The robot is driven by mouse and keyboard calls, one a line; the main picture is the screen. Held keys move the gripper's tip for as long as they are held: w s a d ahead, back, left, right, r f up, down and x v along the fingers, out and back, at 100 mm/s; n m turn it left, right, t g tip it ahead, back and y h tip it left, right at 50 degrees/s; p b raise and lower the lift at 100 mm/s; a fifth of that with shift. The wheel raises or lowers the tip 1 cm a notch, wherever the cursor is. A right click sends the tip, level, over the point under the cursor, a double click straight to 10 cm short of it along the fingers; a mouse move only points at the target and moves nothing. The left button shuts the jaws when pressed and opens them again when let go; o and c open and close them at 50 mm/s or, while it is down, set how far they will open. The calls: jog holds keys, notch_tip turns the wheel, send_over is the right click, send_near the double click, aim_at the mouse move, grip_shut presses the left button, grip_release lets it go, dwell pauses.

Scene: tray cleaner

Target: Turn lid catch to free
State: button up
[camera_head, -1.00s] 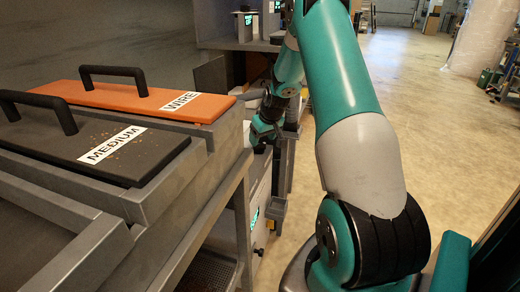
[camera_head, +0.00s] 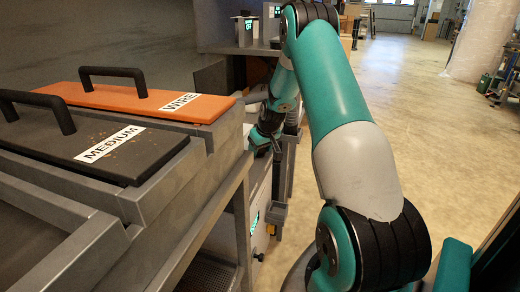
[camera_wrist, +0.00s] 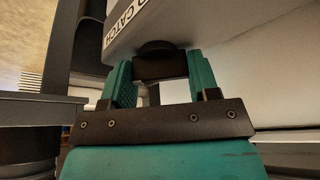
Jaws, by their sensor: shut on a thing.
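The lid catch is a small dark knob (camera_wrist: 160,62) below a pale panel lettered "CATCH" (camera_wrist: 128,22) in the wrist view. My gripper (camera_wrist: 160,82) has its two teal fingers on either side of the knob and is shut on it. In the head view my gripper (camera_head: 260,140) is small, at the far end of the arm, beside the front of the grey machine (camera_head: 262,195). The knob cannot be made out there, and the turn it stands at is hard to tell.
An orange lid marked "WIRE" (camera_head: 130,98) and a dark lid marked "MEDIUM" (camera_head: 75,150) lie on the grey bench at left, each with a black handle. A grey ledge (camera_wrist: 40,97) lies left of my gripper. Open floor (camera_head: 400,110) is at right.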

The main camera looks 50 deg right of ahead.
jog(key=shift+r, duration=0.1)
jog(key=n+y+p, duration=0.1)
jog(key=n+p, duration=0.1)
jog(key=n, duration=0.1)
jog(key=shift+d, duration=0.1)
jog(key=shift+n+y+p, duration=0.8)
jog(key=shift+n+y, duration=0.2)
jog(key=shift+n, duration=1.1)
jog(key=o, duration=0.6)
jog(key=shift+o, duration=0.2)
jog(key=p+v, duration=0.3)
jog(key=v, duration=1.4)
jog(key=shift+r, duration=0.2)
